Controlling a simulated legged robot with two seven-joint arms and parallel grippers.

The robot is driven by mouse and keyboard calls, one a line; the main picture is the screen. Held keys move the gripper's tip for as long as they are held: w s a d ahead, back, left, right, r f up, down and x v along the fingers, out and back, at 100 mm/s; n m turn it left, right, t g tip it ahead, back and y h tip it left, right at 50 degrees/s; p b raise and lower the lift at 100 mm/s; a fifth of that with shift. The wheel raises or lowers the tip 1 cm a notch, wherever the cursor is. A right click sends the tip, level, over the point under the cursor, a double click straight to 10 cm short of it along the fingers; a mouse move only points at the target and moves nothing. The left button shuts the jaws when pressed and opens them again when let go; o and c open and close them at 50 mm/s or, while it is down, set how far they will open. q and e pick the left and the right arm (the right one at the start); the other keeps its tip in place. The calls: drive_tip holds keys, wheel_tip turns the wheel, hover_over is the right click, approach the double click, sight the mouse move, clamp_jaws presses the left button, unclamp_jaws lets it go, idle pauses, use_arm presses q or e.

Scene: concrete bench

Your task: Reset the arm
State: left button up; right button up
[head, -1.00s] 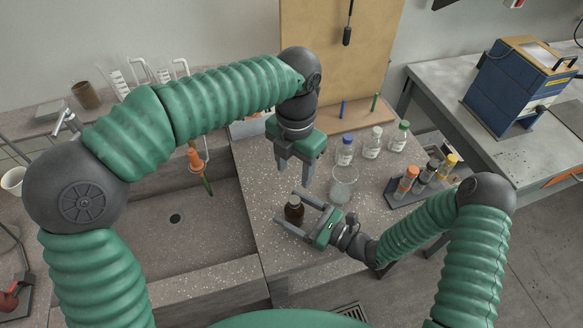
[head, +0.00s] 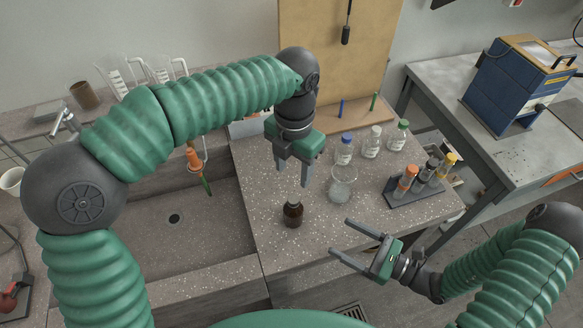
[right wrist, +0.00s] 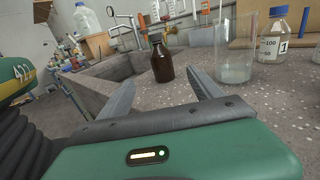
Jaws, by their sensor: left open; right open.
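My right gripper (head: 340,242) is open and empty near the front right edge of the speckled bench (head: 275,192). A small brown bottle (head: 293,214) stands upright on the bench, to the left of that gripper and apart from it. In the right wrist view the brown bottle (right wrist: 161,62) stands beyond the open fingers (right wrist: 165,98). My left gripper (head: 292,178) is open, pointing down above the bench, behind the brown bottle. Nothing shows between its fingers.
A glass beaker (head: 342,186) stands right of the left gripper. Several capped bottles (head: 371,143) stand behind it. A rack of coloured-top tubes (head: 416,187) sits on the bench's right side. A sink (head: 180,235) lies to the left. A blue device (head: 518,82) stands on the side table.

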idle(0.4)
drive_tip(key=s+n+g+h+p, duration=0.2)
drive_tip(key=s+n+g+h, duration=0.7)
drive_tip(key=s+n+g, duration=0.55)
use_arm(q)
drive_tip(key=s+a+f+m+t, duration=0.1)
drive_tip(key=s+a+f+m, duration=0.2)
drive_tip(key=a+m, duration=0.3)
drive_tip(key=s+a+f+m, duration=0.4)
drive_tip(key=a+m, duration=0.3)
drive_tip(key=m, duration=0.5)
drive_tip(key=s+a+f+m+t+p, duration=0.1)
drive_tip(key=s+a+f+m, duration=0.2)
drive_tip(key=m, duration=0.7)
drive_tip(key=a+f, duration=0.2)
drive_tip(key=a, duration=0.1)
drive_tip(key=shift+s+a+t, duration=0.3)
drive_tip(key=shift+s+a, duration=0.05)
use_arm(e)
drive_tip(key=w+d+r+n+t+h, duration=0.3)
drive_tip(key=w+n+t, duration=0.1)
drive_tip(key=w+n, duration=0.1)
drive_tip(key=w+d+r+n+t+h, duration=0.3)
drive_tip(key=w+r+n+t, duration=0.1)
drive_tip(key=w, duration=0.3)
drive_tip(key=shift+n, duration=0.45)
drive_tip(key=shift+a+r, duration=0.1)
